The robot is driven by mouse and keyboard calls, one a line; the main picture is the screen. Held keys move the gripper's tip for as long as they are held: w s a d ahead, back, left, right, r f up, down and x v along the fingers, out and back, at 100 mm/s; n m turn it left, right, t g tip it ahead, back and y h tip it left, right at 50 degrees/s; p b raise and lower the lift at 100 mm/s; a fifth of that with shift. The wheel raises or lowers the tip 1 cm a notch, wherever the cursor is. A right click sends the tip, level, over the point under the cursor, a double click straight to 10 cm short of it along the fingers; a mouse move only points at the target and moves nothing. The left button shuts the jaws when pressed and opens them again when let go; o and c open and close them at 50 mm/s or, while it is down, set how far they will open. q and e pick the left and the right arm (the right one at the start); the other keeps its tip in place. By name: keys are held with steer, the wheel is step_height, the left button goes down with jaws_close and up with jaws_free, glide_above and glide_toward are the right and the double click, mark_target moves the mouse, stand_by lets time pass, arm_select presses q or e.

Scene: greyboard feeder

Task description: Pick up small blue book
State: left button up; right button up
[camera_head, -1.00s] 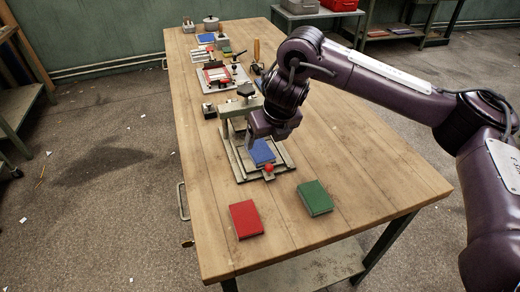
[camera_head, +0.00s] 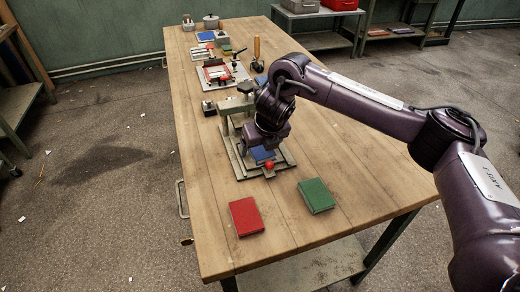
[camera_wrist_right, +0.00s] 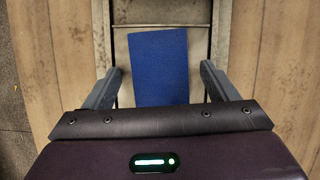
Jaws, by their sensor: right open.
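The small blue book (camera_head: 261,154) lies on the metal press fixture (camera_head: 240,166) on the wooden table, partly hidden behind my right gripper. In the right wrist view the blue book (camera_wrist_right: 158,66) lies between the two fingers, with a gap on each side. My right gripper (camera_head: 262,148) is open, over the book and pointing down at it; it also shows in the right wrist view (camera_wrist_right: 157,82). My left gripper is not in view.
A red book (camera_head: 246,217) and a green book (camera_head: 316,196) lie in front of the fixture. Further back are a tray with a red frame (camera_head: 217,73), a small dark block (camera_head: 208,108) and other tools.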

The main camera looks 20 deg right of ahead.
steer(key=shift+f, duration=0.1)
steer(key=c, duration=1.1)
